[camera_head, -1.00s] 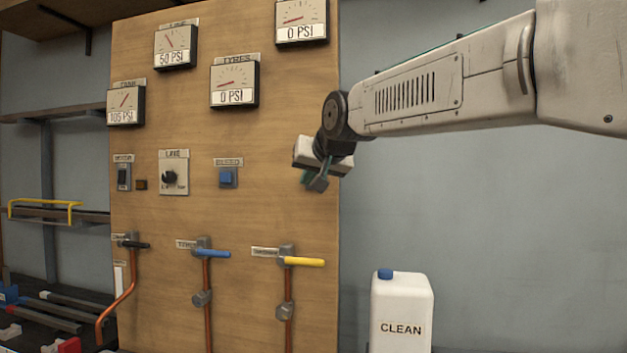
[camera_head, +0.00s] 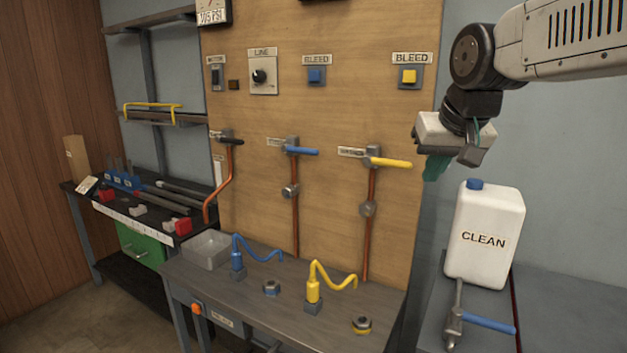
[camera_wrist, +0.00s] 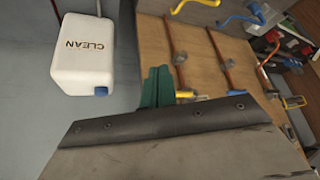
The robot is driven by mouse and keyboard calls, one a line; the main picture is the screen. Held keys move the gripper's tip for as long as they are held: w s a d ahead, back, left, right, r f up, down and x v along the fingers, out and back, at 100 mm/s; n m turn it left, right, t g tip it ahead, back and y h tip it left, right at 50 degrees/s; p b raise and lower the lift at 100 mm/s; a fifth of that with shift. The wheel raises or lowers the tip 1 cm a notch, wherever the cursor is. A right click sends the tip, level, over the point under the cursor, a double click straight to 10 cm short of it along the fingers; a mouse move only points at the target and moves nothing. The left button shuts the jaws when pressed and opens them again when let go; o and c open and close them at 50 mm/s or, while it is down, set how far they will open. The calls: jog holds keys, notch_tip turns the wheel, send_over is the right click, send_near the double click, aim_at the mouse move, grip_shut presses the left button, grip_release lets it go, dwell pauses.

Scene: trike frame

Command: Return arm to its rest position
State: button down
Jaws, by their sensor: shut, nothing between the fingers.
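My gripper (camera_head: 436,166) hangs below the wrist at the right end of the wooden panel, in front of the wall. Its green fingers are together and hold nothing. In the wrist view, the closed green fingers (camera_wrist: 157,87) show past the dark edge of my gripper's body. The fingers point down in the head view, to the right of the yellow-handled valve (camera_head: 388,163) and above and left of the white CLEAN jug (camera_head: 484,236). My gripper looks clear of both.
The wooden panel (camera_head: 330,115) carries switches, a LINE knob (camera_head: 260,76) and pipes with valves. Below it, a bench (camera_head: 255,300) bears blue and yellow coiled hoses. A blue-handled valve (camera_head: 488,324) sits before the jug. A tool bench (camera_head: 103,212) stands at the left.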

jog(key=s+d+f+g, duration=0.1)
jog(key=s+f, duration=0.4)
jog(key=s, duration=0.4)
jog(key=s+d+f+g, duration=0.2)
jog(key=s+f, duration=0.3)
jog(key=s, duration=0.3)
jog(key=s+d+f+g, duration=0.2)
jog(key=s+f, duration=0.2)
jog(key=s, duration=0.5)
jog(key=shift+s+f+h, duration=0.3)
jog(key=shift+f, duration=0.1)
